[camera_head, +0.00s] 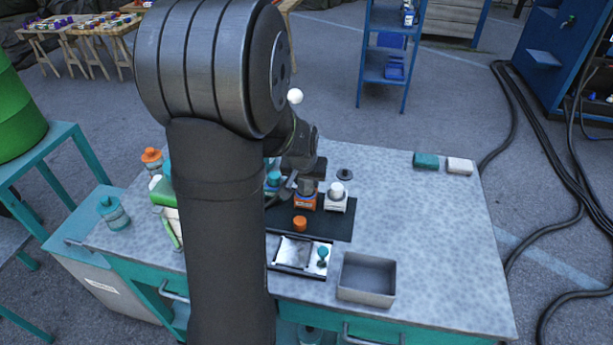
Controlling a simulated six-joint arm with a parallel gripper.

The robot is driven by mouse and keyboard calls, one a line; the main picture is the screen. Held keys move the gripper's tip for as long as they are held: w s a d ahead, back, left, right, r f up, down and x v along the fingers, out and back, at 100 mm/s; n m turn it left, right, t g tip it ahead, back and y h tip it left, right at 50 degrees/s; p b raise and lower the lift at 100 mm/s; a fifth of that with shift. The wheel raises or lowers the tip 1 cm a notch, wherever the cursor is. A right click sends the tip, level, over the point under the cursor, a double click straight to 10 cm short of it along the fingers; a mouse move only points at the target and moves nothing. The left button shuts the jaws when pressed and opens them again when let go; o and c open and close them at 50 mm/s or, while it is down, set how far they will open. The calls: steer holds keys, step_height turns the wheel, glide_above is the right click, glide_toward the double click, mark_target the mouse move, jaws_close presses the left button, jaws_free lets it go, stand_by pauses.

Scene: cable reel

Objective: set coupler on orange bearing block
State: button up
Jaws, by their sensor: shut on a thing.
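The orange bearing block (306,203) stands on the dark mat (336,228) in the middle of the table. My gripper (297,183) is just above it, partly hidden behind my own arm. My gripper is shut on a small grey piece, which looks like the coupler (308,187). The coupler is at the top of the orange block; I cannot tell whether it touches the block or hangs just over it. A white bearing block (337,205) with a pale round top stands close to the right. A teal part (273,180) shows to the left.
An orange round piece (300,223) lies on the mat in front. A white-framed tray (297,255) with a teal-topped item and a grey open bin (366,279) stand nearer. A dark disc (345,175) lies behind. The table's right side is clear up to teal and white boxes (426,160).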

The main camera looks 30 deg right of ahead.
stand_by(0.4)
steer(key=o, duration=1.1)
steer(key=v, duration=1.7)
steer(key=shift+s+a+r, duration=0.1)
steer(key=shift+a+r, duration=0.05)
steer(key=x, duration=1.7)
steer(key=shift+f, duration=0.2)
